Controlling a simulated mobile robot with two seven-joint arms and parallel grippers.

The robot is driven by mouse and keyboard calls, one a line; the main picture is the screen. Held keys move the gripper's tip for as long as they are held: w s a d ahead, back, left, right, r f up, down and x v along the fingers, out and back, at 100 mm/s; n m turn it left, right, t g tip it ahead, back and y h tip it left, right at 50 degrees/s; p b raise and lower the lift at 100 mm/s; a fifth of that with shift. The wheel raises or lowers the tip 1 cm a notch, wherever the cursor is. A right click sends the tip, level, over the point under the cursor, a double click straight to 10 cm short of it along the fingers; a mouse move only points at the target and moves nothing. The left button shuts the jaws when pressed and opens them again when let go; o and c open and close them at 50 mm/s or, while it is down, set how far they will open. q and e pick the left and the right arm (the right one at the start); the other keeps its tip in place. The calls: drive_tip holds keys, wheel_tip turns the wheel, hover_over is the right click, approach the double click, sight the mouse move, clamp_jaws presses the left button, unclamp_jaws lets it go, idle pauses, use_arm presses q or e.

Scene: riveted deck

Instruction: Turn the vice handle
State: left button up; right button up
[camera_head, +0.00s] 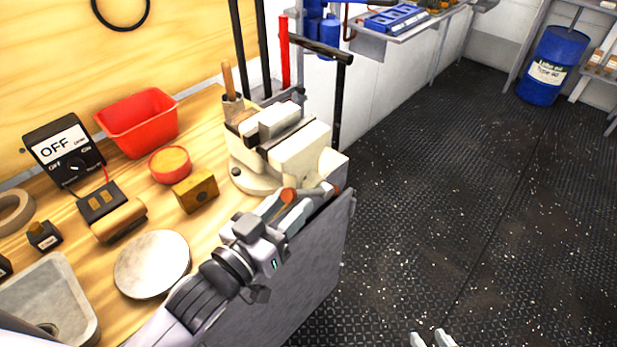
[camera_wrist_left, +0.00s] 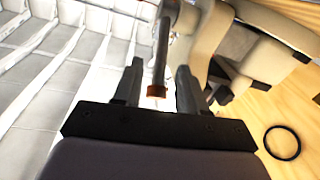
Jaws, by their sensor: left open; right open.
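The cream vice (camera_head: 300,155) stands on the workbench's right corner, its jaws towards the back. Its handle (camera_head: 288,195) shows an orange-brown end cap, partly hidden by my left gripper (camera_head: 292,204). In the left wrist view the handle (camera_wrist_left: 161,50) is a dark bar with a brown end cap. It reaches between the two fingers of my left gripper (camera_wrist_left: 157,88), with gaps on both sides. The left gripper is open and not closed on the bar. My right gripper (camera_head: 432,340) is open and empty at the bottom edge, over the floor, far from the vice.
The wooden bench (camera_head: 215,225) holds a red bin (camera_head: 137,122), a red round tin (camera_head: 170,165), a brass-coloured block (camera_head: 196,192), and a grey disc (camera_head: 152,264). Black and red upright bars stand behind the vice. The dark riveted floor (camera_head: 460,190) to the right is clear.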

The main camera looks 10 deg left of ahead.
sight(308, 187)
use_arm(q)
drive_tip(key=shift+x, duration=2.8)
clamp_jaws()
